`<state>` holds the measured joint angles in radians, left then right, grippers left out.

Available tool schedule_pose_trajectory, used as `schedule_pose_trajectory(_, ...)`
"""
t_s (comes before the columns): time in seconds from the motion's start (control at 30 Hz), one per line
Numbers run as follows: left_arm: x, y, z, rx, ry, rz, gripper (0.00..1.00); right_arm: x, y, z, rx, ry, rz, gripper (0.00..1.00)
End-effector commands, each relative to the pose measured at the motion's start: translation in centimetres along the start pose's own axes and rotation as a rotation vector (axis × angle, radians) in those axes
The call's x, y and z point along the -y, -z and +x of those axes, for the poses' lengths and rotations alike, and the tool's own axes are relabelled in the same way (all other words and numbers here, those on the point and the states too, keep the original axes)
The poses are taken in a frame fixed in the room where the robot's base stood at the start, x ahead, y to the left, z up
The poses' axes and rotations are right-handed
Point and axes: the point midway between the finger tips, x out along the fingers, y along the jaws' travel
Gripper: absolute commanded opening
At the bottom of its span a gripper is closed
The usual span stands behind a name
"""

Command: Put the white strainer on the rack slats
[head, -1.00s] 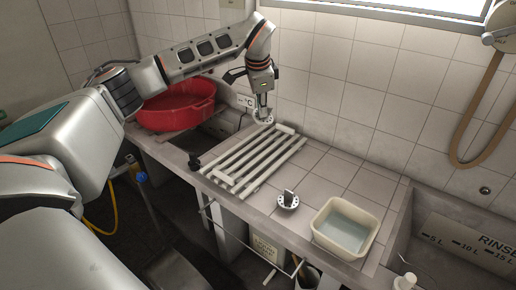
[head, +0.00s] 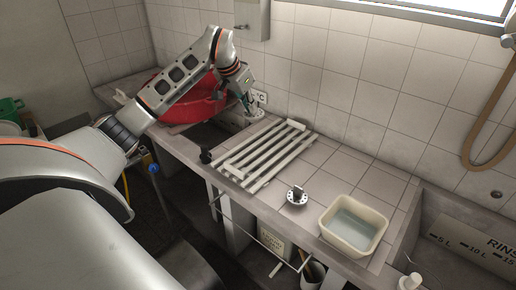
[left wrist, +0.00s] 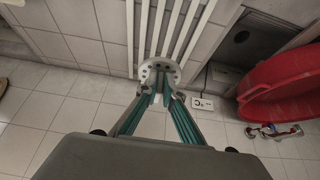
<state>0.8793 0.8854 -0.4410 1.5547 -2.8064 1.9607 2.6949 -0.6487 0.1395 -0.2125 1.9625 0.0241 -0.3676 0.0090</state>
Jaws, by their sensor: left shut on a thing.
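The white strainer (head: 256,114), a pale round disc with holes, is in my left gripper (head: 248,103). In the left wrist view the strainer (left wrist: 160,70) sits between the fingertips (left wrist: 160,88), which are shut on it. The rack slats (head: 262,155) are pale parallel bars lying on the tiled counter. In the head view the strainer is beyond the far left corner of the rack. In the left wrist view it overlaps the ends of the slats (left wrist: 165,30); its height above them is hard to tell. My right gripper is not in view.
A red basin (head: 190,108) stands left of the rack, close to my left gripper. A second, grey strainer with a dark knob (head: 297,196) and a cream tub of water (head: 352,225) are right of the rack. A dark opening (head: 207,135) lies left of the slats. The tiled wall is close behind.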

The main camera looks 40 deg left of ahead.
Motion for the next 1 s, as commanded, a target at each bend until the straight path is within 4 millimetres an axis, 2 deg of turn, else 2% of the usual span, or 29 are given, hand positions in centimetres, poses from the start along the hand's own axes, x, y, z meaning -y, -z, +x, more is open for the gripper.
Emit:
schedule_pose_trajectory(0.1,-0.1,-1.6,2.9,0.005,-0.003,0.0,0.0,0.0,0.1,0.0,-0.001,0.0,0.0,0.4)
schedule_pose_trajectory(0.43,-0.2,-5.0,9.6,0.004,-0.003,0.001,0.0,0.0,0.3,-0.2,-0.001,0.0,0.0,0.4)
schedule_pose_trajectory(0.57,-0.1,-5.7,11.1,0.001,-0.001,0.002,0.0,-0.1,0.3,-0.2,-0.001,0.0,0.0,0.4)
schedule_pose_trajectory(0.77,-0.1,-6.2,12.1,0.001,0.0,0.002,0.0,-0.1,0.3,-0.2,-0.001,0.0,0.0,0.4)
schedule_pose_trajectory(1.0,-0.2,-7.8,15.0,0.003,-0.001,0.001,0.0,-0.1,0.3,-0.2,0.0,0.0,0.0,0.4)
